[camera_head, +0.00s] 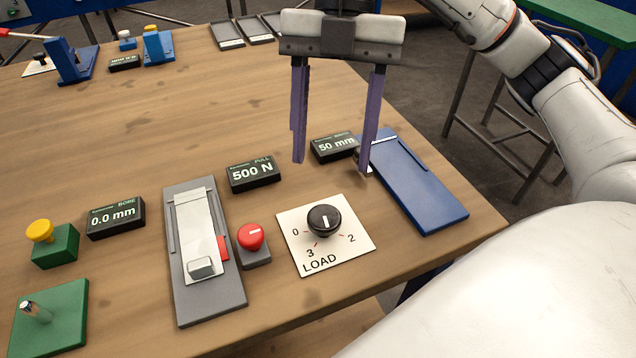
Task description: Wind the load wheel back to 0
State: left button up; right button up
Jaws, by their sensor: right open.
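The load wheel (324,219) is a round black knob on a white square plate (354,250) marked LOAD. The plate shows 0 at the left, 2 at the right and 3 at the front; no 1 is visible. The white line on the knob runs roughly up and down in the picture, and I cannot tell which end is the pointer. My right gripper (332,167) is open and empty, with its purple fingers pointing down, above and behind the knob and apart from it. My left gripper is not in view.
A red button (251,237) and a grey slide fixture (178,262) stand left of the plate. A blue plate fixture (425,195) lies to the right. Displays read 500 N (253,173), 50 mm (334,147) and 0.0 mm (115,217). The table's middle is clear.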

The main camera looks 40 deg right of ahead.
aim_at(324, 215)
jog(key=b+x, duration=0.2)
jog(key=x, duration=0.5)
jog(key=shift+s+a+f, duration=0.1)
jog(key=shift+a+f, duration=0.05)
jog(key=shift+f, duration=0.05)
jog(key=shift+s+a+f, duration=0.1)
jog(key=shift+a+f, duration=0.05)
jog(key=shift+f, duration=0.3)
jog(key=c, duration=1)
